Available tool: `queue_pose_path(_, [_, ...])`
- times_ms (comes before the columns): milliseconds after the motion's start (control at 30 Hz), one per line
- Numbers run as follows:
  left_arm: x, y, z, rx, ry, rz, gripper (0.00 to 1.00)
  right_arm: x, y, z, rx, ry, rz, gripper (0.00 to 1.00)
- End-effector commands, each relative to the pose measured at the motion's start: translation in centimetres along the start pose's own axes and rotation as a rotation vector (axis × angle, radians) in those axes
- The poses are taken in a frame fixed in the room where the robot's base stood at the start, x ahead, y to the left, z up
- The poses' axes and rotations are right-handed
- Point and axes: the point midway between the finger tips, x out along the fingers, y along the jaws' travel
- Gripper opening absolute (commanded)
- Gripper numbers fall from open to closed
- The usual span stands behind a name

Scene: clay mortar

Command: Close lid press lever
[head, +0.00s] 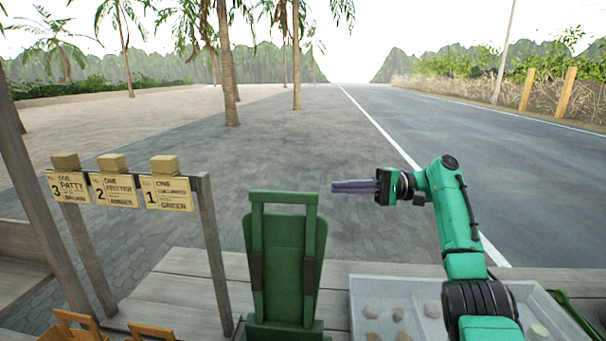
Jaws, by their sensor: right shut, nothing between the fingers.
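A dark green press (285,270) stands on the wooden table at the lower middle. Its tall flat part is upright, with a rectangular lever frame (284,197) rising above it; I cannot tell where lid and lever join. The lower part of the press is cut off by the bottom edge of the picture. My right gripper (340,186) is raised to the right of the lever's top, pointing left, apart from it. Its fingers are shut and empty. My left gripper is not in view.
A grey tray (350,300) with several small lumps lies right of the press, partly below my right arm. A wooden rack (205,183) with order cards (166,193) stands left. Orange objects (77,328) sit lower left. A green utensil (574,312) lies far right.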

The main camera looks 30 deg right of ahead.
Motion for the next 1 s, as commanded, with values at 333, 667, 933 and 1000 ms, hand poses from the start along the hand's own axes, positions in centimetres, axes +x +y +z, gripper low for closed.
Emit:
queue_pose_path(333, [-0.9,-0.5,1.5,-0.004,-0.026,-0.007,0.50,4.1,-0.3,0.2,-0.003,-0.007,0.001,0.00])
queue_pose_path(667, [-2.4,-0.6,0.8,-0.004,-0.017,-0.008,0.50,10.2,-0.1,1.1,-0.003,-0.002,0.003,0.00])
queue_pose_path(933, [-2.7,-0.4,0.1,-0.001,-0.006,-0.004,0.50,10.8,-0.2,3.9,-0.002,-0.001,-0.001,0.00])
queue_pose_path(1000, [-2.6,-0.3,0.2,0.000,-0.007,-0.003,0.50,10.9,-0.2,4.1,-0.002,-0.001,-0.002,0.00])
